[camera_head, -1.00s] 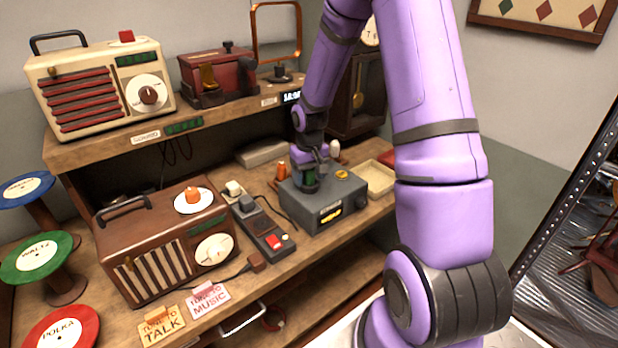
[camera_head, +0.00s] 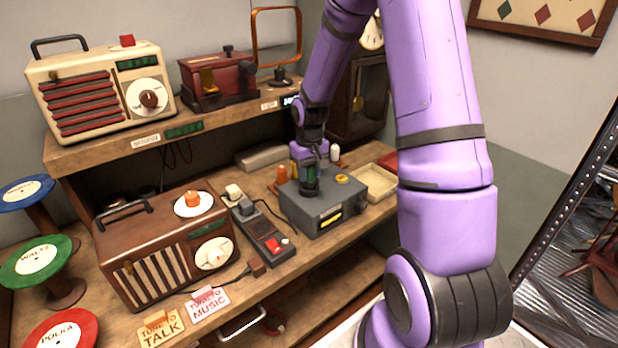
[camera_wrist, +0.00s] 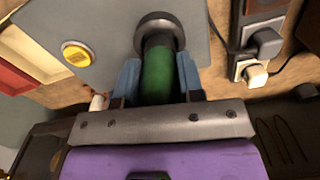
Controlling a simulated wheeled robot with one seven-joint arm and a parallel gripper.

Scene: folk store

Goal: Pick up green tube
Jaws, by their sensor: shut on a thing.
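The green tube (camera_wrist: 158,74) is between the two blue-grey fingers of my gripper (camera_wrist: 158,80) in the wrist view, with a finger against each side. A dark round collar (camera_wrist: 158,32) sits at its far end, over the grey box (camera_wrist: 108,22). In the head view the grey box (camera_head: 318,212) stands on the counter, and my gripper (camera_head: 309,184) is shut over its top left part. The tube is mostly hidden there, and I cannot tell whether it is clear of the box.
A yellow button (camera_wrist: 77,54) is on the box top. A power strip (camera_head: 262,232) and brown radio (camera_head: 165,245) stand to the left. A shallow tray (camera_head: 378,183) is to the right. The upper shelf (camera_head: 215,112) with a cream radio (camera_head: 100,90) overhangs behind.

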